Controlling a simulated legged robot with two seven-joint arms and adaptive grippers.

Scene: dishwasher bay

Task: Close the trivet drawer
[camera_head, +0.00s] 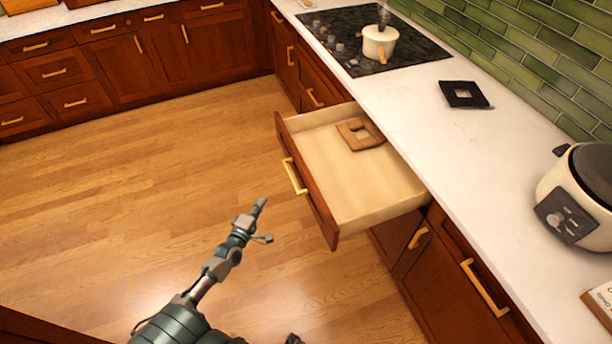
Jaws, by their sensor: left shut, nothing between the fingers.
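The trivet drawer (318,205) is pulled out from under the right-hand counter. Its red-brown front has a gold bar handle (294,176). A brown square trivet (360,134) with a hole in its middle lies inside, towards the far end. My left gripper (259,206) is shut and empty. In the picture it is left of the drawer front and below the handle, with a gap between them. A small dark piece at the bottom edge may be the tip of my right gripper (293,339); its jaws cannot be made out.
A black square trivet (465,94) lies on the white counter (440,135). A cooktop (372,40) with a cream pot (380,42) is at the back, and a cooker (580,195) stands at the right. The wooden floor (170,170) left of the drawer is clear.

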